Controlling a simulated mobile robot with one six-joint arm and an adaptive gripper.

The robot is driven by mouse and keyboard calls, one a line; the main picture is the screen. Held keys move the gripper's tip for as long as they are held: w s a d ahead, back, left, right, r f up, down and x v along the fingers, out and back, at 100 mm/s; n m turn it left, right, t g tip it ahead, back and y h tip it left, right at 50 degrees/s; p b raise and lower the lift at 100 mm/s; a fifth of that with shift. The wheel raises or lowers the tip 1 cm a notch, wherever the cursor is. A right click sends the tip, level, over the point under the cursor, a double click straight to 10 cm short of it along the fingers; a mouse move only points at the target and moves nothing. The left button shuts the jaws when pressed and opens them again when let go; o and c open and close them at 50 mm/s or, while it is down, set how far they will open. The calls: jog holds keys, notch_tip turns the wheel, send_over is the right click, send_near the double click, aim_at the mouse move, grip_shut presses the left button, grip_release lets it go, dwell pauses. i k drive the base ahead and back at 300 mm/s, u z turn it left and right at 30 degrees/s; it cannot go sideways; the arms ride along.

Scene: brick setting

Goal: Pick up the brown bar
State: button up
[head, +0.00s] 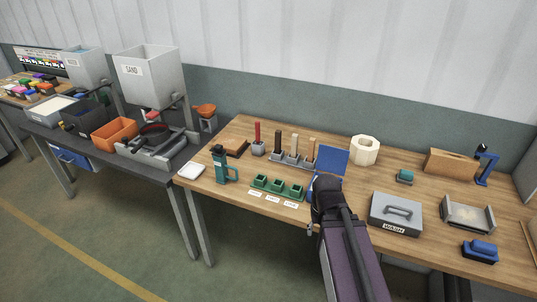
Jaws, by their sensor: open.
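Three upright bars stand side by side in a grey rack (291,160) towards the back of the wooden table. The left one is very dark (279,143), the middle one is a mid brown bar (295,146), and the right one is paler tan (311,148). Their lower ends are hidden in the rack. My gripper (325,190) is at the dark end of my arm, in front and to the right of the rack, apart from the bars. Its fingers are small and partly hidden by my own wrist; it looks empty.
A blue panel (333,160) is close on the right.

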aim_at(277, 133)
jog(key=u, duration=0.35)
jog(key=k, duration=0.95)
jog(key=u, duration=0.7)
jog(key=i, duration=1.35)
jog(key=z, duration=0.8)
jog(key=i, duration=0.8)
jog(key=z, duration=0.45)
